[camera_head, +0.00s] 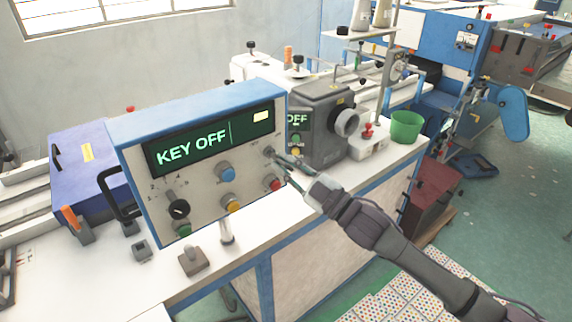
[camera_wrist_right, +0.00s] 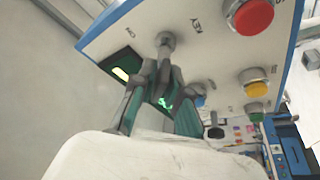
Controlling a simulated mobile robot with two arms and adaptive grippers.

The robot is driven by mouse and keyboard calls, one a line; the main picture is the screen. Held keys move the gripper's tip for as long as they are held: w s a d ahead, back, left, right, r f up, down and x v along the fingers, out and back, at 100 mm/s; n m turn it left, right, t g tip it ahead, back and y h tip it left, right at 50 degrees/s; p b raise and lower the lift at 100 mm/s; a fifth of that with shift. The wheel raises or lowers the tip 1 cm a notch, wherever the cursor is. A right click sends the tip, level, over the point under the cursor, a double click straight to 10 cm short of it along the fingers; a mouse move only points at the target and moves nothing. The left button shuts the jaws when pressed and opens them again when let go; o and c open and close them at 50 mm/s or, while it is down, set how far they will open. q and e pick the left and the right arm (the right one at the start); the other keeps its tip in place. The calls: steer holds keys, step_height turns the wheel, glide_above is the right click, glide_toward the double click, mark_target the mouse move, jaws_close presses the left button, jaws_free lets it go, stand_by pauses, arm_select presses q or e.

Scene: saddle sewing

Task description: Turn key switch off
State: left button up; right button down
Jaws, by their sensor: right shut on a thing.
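The control panel (camera_head: 205,195) is a white box with a blue frame, and its dark display (camera_head: 200,146) reads "KEY OFF". The key switch (camera_head: 268,152) is a small grey knob at the right of the panel, below the display. My right gripper (camera_head: 274,159) reaches it from the lower right, its fingers shut on the knob. In the right wrist view, the key switch (camera_wrist_right: 166,40) sits between the tips of the right gripper (camera_wrist_right: 165,62), beside the label "KEY". The fingers partly hide the knob. My left gripper is not in view.
A red button (camera_head: 274,184) sits just below the key switch, with yellow (camera_head: 233,207) and blue (camera_head: 226,171) ones to its left. A black rotary knob (camera_head: 178,208) is at the panel's lower left. A green cup (camera_head: 406,126) stands on the table to the right.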

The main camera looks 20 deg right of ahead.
steer(key=shift+n+g, duration=0.4)
steer(key=shift+n, duration=0.3)
steer(key=c, duration=1.3)
jaws_free()
steer(key=v, duration=1.2)
steer(key=shift+f, duration=0.15)
steer(key=shift+w+d+f, duration=0.1)
